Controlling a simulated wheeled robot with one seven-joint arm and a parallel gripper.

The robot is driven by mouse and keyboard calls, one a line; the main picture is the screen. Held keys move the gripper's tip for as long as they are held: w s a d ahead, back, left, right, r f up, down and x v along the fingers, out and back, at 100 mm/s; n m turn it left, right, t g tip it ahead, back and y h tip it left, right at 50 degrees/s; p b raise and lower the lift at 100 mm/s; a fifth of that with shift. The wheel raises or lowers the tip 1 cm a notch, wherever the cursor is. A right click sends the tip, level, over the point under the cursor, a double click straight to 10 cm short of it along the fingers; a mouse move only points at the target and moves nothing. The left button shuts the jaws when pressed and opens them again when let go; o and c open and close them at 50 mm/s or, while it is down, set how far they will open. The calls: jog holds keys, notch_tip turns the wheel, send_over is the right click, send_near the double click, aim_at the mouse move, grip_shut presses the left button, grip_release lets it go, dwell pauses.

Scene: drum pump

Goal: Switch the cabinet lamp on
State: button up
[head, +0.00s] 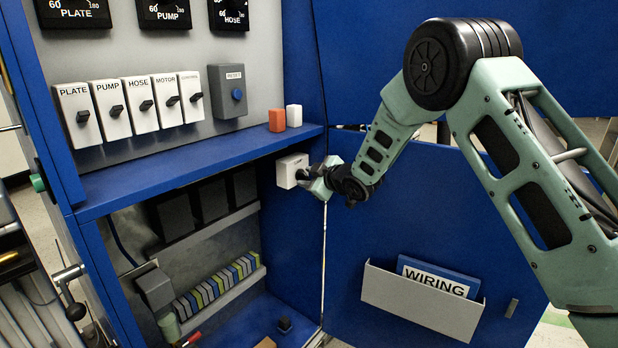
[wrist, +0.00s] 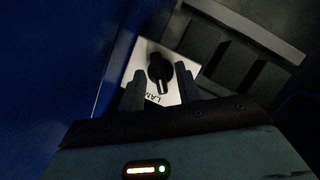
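The cabinet lamp switch is a white box (head: 290,171) on the inner right side of the blue cabinet, just under the shelf. In the wrist view its white plate (wrist: 187,75) carries a black rotary knob (wrist: 160,73) and lettering of which "LAM" can be read. My gripper (head: 306,174) is at the switch in the head view, and covers part of it. In the wrist view my gripper (wrist: 160,88) is open, with one finger on each side of the knob's lower end. I cannot tell whether the fingers touch the knob. The cabinet interior looks dim.
The blue shelf (head: 200,168) runs just above the switch, with an orange block (head: 277,120) and a white block (head: 294,115) on it. The open blue door (head: 400,225) stands to the right, with a "WIRING" binder (head: 437,277) in its pocket. Terminal blocks (head: 215,288) sit lower inside.

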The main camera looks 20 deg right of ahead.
jog(key=shift+r, duration=0.1)
jog(key=v, duration=1.7)
jog(key=shift+s, duration=0.2)
